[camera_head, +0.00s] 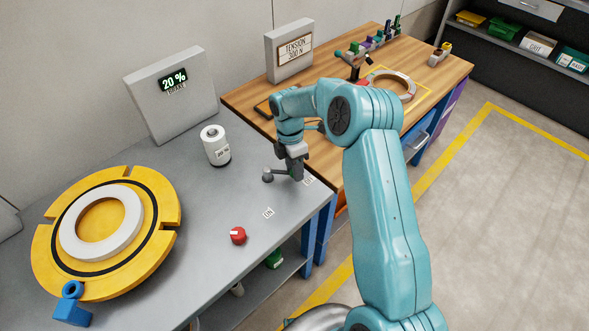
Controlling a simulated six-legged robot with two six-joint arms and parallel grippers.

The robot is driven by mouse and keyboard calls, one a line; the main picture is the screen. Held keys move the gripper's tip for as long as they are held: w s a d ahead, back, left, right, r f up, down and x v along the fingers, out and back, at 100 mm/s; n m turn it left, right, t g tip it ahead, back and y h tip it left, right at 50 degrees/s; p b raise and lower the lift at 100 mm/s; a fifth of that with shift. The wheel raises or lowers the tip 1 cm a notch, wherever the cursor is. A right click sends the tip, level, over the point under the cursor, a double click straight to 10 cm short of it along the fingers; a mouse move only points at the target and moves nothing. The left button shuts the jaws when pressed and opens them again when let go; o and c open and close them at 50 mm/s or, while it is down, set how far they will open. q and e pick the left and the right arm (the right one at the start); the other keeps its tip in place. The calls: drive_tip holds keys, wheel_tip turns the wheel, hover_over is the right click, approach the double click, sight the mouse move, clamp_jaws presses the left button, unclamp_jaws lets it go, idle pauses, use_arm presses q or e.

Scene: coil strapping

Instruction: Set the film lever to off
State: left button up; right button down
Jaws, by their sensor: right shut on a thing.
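The film lever (269,176) is a small dark grey lever on the grey bench. A rounded grey end shows on its left, and a short bar runs right into the jaws of my right gripper (296,175). My right gripper points down and is shut on the lever; its fingertips hide the lever's right end. A small white label (268,213) lies in front of the lever, and another label (308,181) lies just right of the gripper. Their lettering is too small to read surely. My left gripper is not in view.
A yellow turntable (165,205) with a white ring (128,217) fills the bench's left. A white film roll (214,144), a red knob (238,235) and a display panel reading 20 % (195,112) stand nearby. A wooden bench (440,85) adjoins at the back right.

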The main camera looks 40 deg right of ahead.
drive_tip(key=shift+w+a, duration=0.1)
drive_tip(key=shift+w, duration=0.05)
drive_tip(key=c, duration=0.8)
unclamp_jaws()
drive_tip(key=w+r, duration=0.1)
drive_tip(key=r, duration=0.4)
drive_tip(key=w+r, duration=0.1)
drive_tip(key=r, duration=0.4)
drive_tip(key=w+r+p, duration=0.1)
drive_tip(key=r, duration=0.5)
drive_tip(key=shift+d, duration=0.4)
drive_tip(key=shift+r, duration=0.15)
